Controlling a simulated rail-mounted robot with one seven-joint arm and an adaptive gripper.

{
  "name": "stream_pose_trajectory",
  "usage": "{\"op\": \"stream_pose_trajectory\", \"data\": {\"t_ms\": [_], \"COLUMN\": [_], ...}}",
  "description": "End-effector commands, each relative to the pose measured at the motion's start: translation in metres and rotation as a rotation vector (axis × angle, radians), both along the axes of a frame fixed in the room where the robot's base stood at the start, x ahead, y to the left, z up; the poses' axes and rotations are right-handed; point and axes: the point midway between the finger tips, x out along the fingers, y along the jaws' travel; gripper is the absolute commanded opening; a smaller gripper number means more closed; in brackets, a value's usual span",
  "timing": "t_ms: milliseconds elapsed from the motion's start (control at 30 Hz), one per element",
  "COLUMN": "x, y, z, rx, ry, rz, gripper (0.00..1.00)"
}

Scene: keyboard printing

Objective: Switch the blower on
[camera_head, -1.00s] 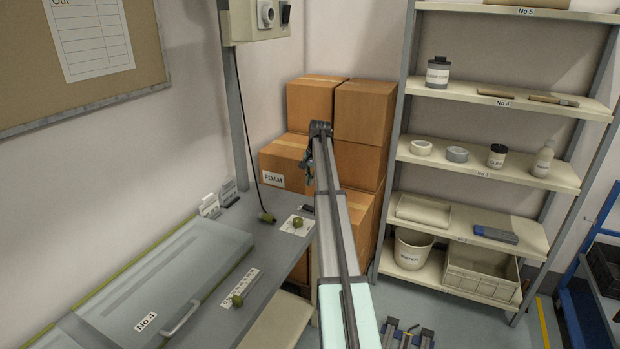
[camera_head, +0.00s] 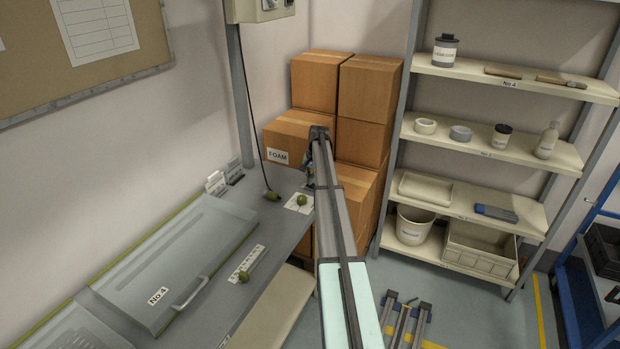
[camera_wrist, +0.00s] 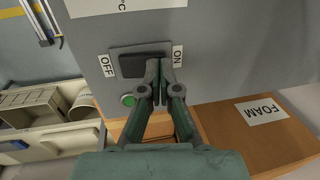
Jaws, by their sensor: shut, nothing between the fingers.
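In the wrist view a black rocker switch (camera_wrist: 140,64) sits on a grey panel (camera_wrist: 225,70). An OFF label (camera_wrist: 106,65) is on its left and an ON label (camera_wrist: 178,57) on its right. A round green button or lamp (camera_wrist: 128,100) is below the switch. My gripper (camera_wrist: 162,66) is shut and empty, with its fingertips over the ON end of the switch. I cannot tell whether they touch it or which end is pressed.
Cardboard boxes (camera_head: 365,97) are stacked behind my arm, one marked FOAM (camera_head: 278,156). The grey desk (camera_head: 215,318) with green knobs (camera_head: 302,200) lies to the left. A shelf rack (camera_head: 545,93) stands to the right. A cable (camera_head: 249,120) hangs above the desk.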

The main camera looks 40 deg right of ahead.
Motion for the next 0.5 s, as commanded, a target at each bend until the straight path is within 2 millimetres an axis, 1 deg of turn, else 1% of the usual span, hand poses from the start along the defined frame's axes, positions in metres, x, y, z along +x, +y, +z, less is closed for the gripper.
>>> {"op": "stream_pose_trajectory", "data": {"t_ms": [133, 267, 500], "x": [0.0, 0.003, 0.003], "y": [0.0, 0.001, 0.002], "z": [-0.001, -0.01, -0.008], "rx": [0.0, 0.0, 0.0], "ry": [0.0, 0.0, 0.0], "rz": [0.0, 0.0, 0.0], "gripper": [0.0, 0.0, 0.0]}}
